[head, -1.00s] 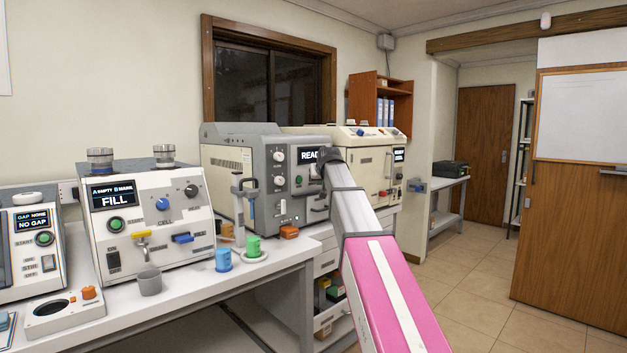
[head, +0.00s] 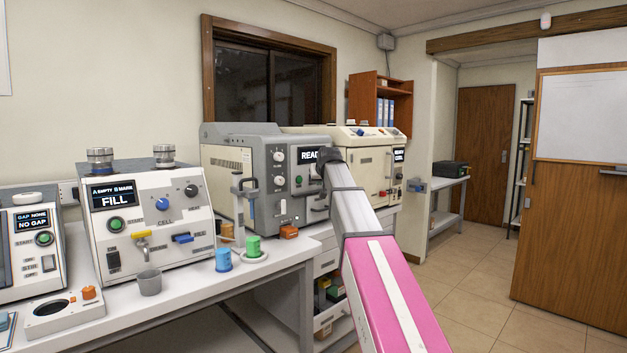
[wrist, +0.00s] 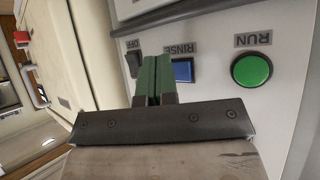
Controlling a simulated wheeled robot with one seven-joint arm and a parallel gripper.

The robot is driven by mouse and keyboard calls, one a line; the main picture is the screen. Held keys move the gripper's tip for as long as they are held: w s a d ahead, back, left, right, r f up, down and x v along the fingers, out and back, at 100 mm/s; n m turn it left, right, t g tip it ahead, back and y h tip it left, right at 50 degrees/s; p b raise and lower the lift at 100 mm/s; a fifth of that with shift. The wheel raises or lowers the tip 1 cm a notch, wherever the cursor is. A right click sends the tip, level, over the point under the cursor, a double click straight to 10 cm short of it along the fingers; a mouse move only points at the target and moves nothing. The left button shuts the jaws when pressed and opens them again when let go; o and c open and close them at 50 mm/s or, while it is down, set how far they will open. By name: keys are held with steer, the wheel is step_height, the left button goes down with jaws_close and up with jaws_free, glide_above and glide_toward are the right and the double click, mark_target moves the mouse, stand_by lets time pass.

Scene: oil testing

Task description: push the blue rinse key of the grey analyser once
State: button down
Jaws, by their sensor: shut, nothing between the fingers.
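The grey analyser (head: 246,168) stands on the bench past the white instruments in the head view, its screen partly covered by my arm. In the wrist view its panel carries the blue rinse key (wrist: 183,71), labelled RINSE, partly hidden behind my fingers. My gripper (wrist: 154,62) has its green-tipped fingers shut together and empty. The tips are just left of the blue key's visible part and overlap its left edge in the picture. I cannot tell whether they touch it. In the head view the key and the fingertips are hidden by my arm.
A green RUN button (wrist: 251,70) sits right of the rinse key, and a dark switch (wrist: 133,62) left of it. A cream machine (head: 372,165) stands close beside the analyser. Blue (head: 223,260) and green (head: 253,246) cups stand on the bench in front.

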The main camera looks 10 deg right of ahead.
stand_by(0.4)
steer(key=shift+w+a, duration=0.25)
steer(key=shift+w, duration=0.1)
steer(key=shift+w+a, duration=0.25)
steer(key=shift+w, duration=0.1)
stand_by(0.8)
steer(key=shift+s, duration=0.1)
steer(key=shift+s+d, duration=0.45)
steer(key=shift+s, duration=0.15)
steer(key=shift+s+d, duration=0.1)
steer(key=shift+s+d, duration=0.7)
steer(key=shift+s, duration=0.3)
steer(key=shift+s+d, duration=0.7)
steer(key=shift+s, duration=0.25)
